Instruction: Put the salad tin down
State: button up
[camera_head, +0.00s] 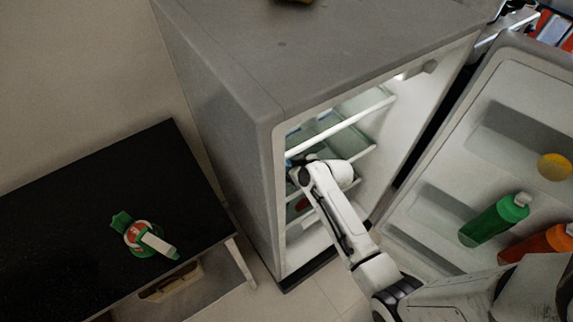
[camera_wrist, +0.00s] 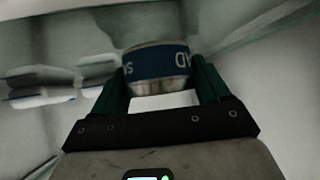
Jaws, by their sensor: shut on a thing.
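In the wrist view, the salad tin (camera_wrist: 156,70) is a short metal can with a dark blue label and white letters, partly readable. My gripper (camera_wrist: 158,82) has its two green fingers on either side of the tin and is shut on it. White surfaces that look like the fridge interior surround it; I cannot tell whether the tin touches a shelf. In the head view, my arm reaches into the open fridge (camera_head: 225,110). The gripper and the tin are hidden there behind the arm's end and the fridge.
The fridge door (camera_head: 500,130) stands open at the right, with a green bottle (camera_head: 495,220), an orange bottle (camera_head: 540,243) and a yellow round thing (camera_head: 554,167) in its racks. A black table (camera_head: 70,215) at the left bears a green and red item (camera_head: 138,234). Glass shelves (camera_head: 340,140) lie close around my arm.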

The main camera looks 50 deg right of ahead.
jog(key=shift+w+d, duration=0.1)
jog(key=shift+w, duration=0.25)
jog(key=shift+f, duration=0.15)
jog(key=o, duration=1.3)
